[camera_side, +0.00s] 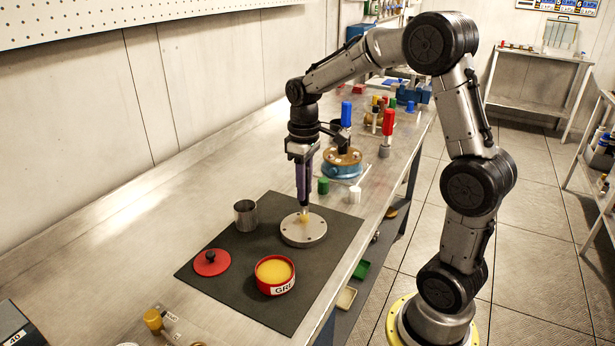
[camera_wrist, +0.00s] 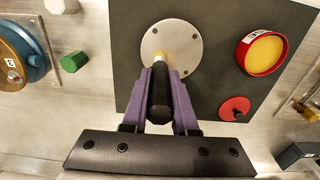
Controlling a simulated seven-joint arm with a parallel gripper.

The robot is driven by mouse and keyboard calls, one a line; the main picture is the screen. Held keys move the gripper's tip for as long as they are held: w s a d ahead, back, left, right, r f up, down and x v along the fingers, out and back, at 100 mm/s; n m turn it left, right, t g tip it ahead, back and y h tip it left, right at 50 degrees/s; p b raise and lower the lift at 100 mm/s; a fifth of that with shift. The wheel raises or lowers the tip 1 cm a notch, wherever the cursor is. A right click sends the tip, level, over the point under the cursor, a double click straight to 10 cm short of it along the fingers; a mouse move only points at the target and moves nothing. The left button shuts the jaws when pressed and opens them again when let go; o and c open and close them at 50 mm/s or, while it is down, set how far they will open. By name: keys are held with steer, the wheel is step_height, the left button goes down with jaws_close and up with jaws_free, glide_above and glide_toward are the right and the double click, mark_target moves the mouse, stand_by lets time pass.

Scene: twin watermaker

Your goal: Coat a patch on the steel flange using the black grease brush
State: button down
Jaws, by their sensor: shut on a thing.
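My gripper (camera_side: 304,200) has purple fingers shut on the black grease brush, whose handle (camera_wrist: 159,97) shows between them in the wrist view. The brush points down, its pale yellow tip (camera_wrist: 161,58) at the steel flange (camera_side: 305,236). The flange is a flat grey disc with bolt holes, lying on the dark mat; it also shows in the wrist view (camera_wrist: 188,48). Yellow colour shows at the tip on the flange's top; I cannot tell how much is bristle and how much is grease. The red grease tin (camera_side: 277,287) stands open, filled with yellow grease (camera_side: 274,270).
The red lid (camera_side: 211,263) lies on the dark mat (camera_side: 235,295) left of the tin. A steel cup (camera_side: 245,214) stands left of the flange. A green nut (camera_side: 323,186), a white piece (camera_side: 355,196) and a blue-and-brown housing (camera_side: 342,167) are behind.

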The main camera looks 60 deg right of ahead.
steer(key=shift+a, duration=2.8)
steer(key=d, duration=0.2)
steer(key=s+d, duration=0.1)
steer(key=d, duration=0.3)
steer(key=shift+s+d, duration=0.4)
steer(key=shift+a, duration=3.45)
step_height(320, 180, up, 8)
steer(key=shift+d, duration=0.1)
